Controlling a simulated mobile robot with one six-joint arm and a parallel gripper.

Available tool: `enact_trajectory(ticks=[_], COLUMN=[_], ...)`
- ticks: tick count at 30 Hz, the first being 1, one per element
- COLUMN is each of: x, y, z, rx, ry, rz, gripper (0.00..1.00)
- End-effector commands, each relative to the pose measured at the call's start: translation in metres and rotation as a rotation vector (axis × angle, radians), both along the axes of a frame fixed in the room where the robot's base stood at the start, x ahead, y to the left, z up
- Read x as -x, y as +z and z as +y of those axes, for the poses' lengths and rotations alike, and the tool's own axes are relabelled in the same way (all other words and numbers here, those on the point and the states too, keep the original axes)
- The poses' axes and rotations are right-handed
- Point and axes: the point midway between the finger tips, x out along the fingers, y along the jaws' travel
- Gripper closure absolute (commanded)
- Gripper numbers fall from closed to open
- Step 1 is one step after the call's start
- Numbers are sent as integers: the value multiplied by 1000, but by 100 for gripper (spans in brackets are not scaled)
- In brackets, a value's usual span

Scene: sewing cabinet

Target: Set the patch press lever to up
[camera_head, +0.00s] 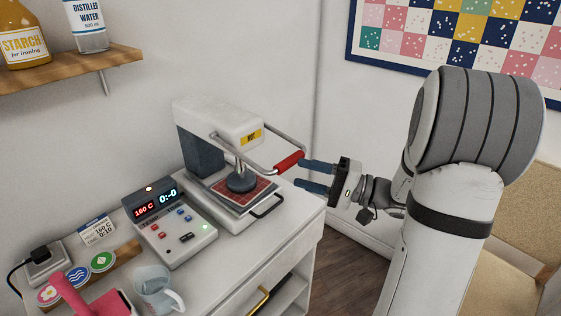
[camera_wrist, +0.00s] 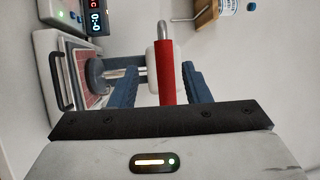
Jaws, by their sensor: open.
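The patch press (camera_head: 222,125) stands on the white cabinet top, with a grey metal lever bar around its head. The lever's red grip (camera_head: 290,160) sticks out at the front right, about level with the lower part of the head. The round dark press pad (camera_head: 241,180) is low over a red checked cloth; whether it touches cannot be told. My gripper (camera_head: 303,173) is open at the red grip. In the wrist view, the red grip (camera_wrist: 168,74) lies between my two blue fingers (camera_wrist: 161,75), with gaps visible on both sides.
A control box (camera_head: 170,222) with a lit red display stands left of the press. A measuring cup (camera_head: 157,287), a pink-handled item (camera_head: 72,298) and round patches (camera_head: 78,275) are at the front left. A shelf (camera_head: 75,57) with bottles hangs above.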

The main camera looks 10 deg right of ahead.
Motion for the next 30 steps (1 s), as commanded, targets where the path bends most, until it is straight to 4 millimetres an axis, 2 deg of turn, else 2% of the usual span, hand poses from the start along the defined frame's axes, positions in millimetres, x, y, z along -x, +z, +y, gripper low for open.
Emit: enact_trajectory(ticks=[2, 5, 18, 22, 30], x=[-6, -11, -43, -47, -48], y=[0, 3, 16, 17, 16], z=[-12, -13, 40, 47, 47], rx=[-29, -43, -41, -41, -41], ry=[-43, -63, -62, -63, -65], rz=[-35, -55, -53, -53, -52], gripper=[57, 57, 57, 57, 57])
